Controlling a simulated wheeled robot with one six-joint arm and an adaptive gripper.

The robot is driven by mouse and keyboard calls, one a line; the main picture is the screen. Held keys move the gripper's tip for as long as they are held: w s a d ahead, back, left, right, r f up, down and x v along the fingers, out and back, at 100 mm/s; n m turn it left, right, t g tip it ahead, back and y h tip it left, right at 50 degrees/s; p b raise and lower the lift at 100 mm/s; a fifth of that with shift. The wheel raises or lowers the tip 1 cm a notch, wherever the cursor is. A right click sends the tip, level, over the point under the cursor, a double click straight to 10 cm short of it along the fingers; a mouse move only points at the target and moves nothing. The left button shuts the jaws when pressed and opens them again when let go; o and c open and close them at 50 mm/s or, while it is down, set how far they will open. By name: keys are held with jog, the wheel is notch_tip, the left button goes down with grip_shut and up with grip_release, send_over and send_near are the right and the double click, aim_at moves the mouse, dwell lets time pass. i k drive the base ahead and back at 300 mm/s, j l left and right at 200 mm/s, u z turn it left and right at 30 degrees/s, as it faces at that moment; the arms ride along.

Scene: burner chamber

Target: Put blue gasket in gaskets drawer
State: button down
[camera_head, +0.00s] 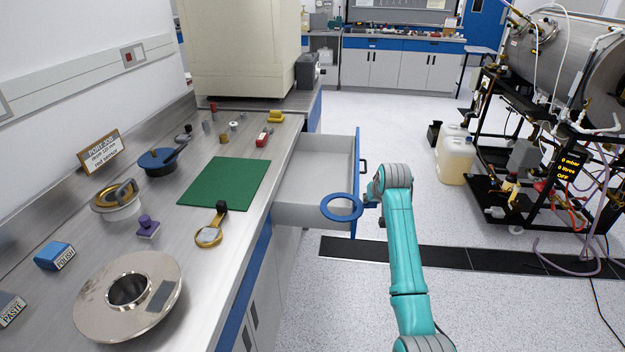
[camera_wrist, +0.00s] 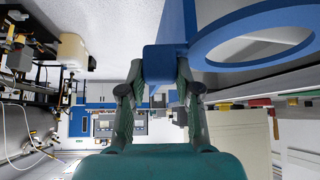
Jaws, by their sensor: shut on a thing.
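The blue gasket (camera_head: 341,217) is a flat ring with a small tab. My gripper (camera_head: 372,198) is shut on its tab; the wrist view shows the tab between my fingertips (camera_wrist: 160,80) and the ring (camera_wrist: 208,45) out to the right. An open drawer (camera_head: 318,160) with a grey inside and a blue front panel (camera_head: 357,150) sticks out from the bench. In the head view the ring overlaps the drawer's near front corner, with my gripper on the outer side of the front panel. The ring's height above the drawer is hard to tell. The visible drawer floor looks empty.
The bench holds a green mat (camera_head: 226,184), a magnifying glass (camera_head: 209,236), a metal flange (camera_head: 95,300) and a blue pan (camera_head: 158,162). A rack with a steel chamber (camera_head: 570,60) and plastic jugs (camera_head: 456,160) stand at the right. The floor between is clear.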

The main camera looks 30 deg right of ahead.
aim_at(314, 182)
jog(key=i+l, duration=0.15)
jog(key=i, duration=0.3)
jog(key=i+l, duration=0.1)
jog(key=i, duration=0.3)
jog(key=i+l, duration=0.15)
jog(key=i, duration=0.3)
